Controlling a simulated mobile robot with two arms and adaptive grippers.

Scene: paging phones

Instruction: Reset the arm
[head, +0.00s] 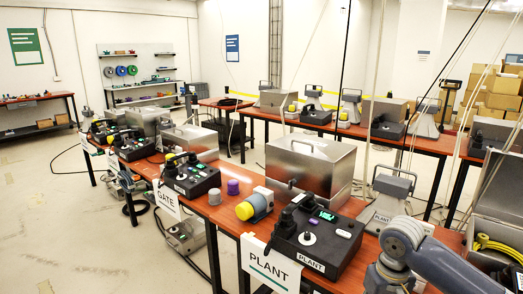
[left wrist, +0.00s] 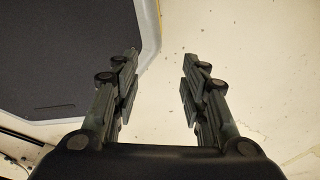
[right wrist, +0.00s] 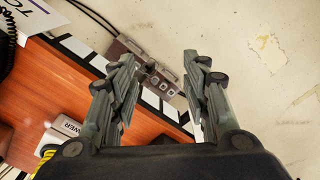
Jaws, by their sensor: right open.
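In the left wrist view my left gripper (left wrist: 160,88) has its two fingers well apart with nothing between them. It points down over pale floor, with a dark panel at the upper left. In the right wrist view my right gripper (right wrist: 157,88) is open and empty, with a red-brown table top (right wrist: 60,110) at the left and floor at the right. A grey box with round buttons (right wrist: 150,75) shows beyond and between its fingers. In the head view my right arm shows at the lower right; neither gripper shows there.
In the head view a black phone console (head: 318,240) stands on the near table above a PLANT sign (head: 272,268). Open floor (head: 60,220) lies at the left.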

